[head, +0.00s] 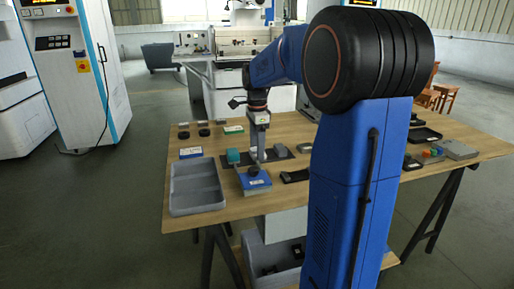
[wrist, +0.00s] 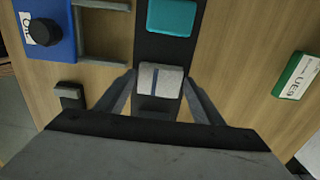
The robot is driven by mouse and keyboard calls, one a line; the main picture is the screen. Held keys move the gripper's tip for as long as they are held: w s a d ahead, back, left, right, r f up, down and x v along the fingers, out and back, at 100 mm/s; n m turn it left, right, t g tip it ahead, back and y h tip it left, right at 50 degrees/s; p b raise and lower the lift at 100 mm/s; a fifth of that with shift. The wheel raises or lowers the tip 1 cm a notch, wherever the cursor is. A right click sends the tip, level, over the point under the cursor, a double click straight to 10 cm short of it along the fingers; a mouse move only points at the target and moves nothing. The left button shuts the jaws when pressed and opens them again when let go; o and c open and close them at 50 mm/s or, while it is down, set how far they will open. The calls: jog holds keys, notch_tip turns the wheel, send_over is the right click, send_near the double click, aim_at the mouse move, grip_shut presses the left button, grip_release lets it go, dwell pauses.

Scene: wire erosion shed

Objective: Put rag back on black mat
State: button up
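A white rag (wrist: 160,80) with a dark blue stripe, folded or rolled, shows in the wrist view over the black mat (wrist: 165,48). I cannot tell whether it touches the mat. My gripper (wrist: 159,84) has one finger on each side of the rag, with a small gap at each side, so it looks open around it. In the head view my gripper (head: 259,156) points down at the black mat (head: 284,152) on the table; the rag is hard to make out there. A teal block (wrist: 171,17) sits on the mat beyond the rag.
A blue box with a black knob (head: 254,180) stands beside the mat. A grey tray (head: 196,208) is at the table's left. A green-and-white labelled box (wrist: 296,76) lies right in the wrist view. A small dark block (wrist: 70,95) lies left of my fingers.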

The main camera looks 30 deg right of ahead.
notch_tip(320, 180, up, 12)
jog(key=shift+r, duration=0.15)
dwell(0.6)
jog(key=shift+s, duration=0.1)
dwell(0.4)
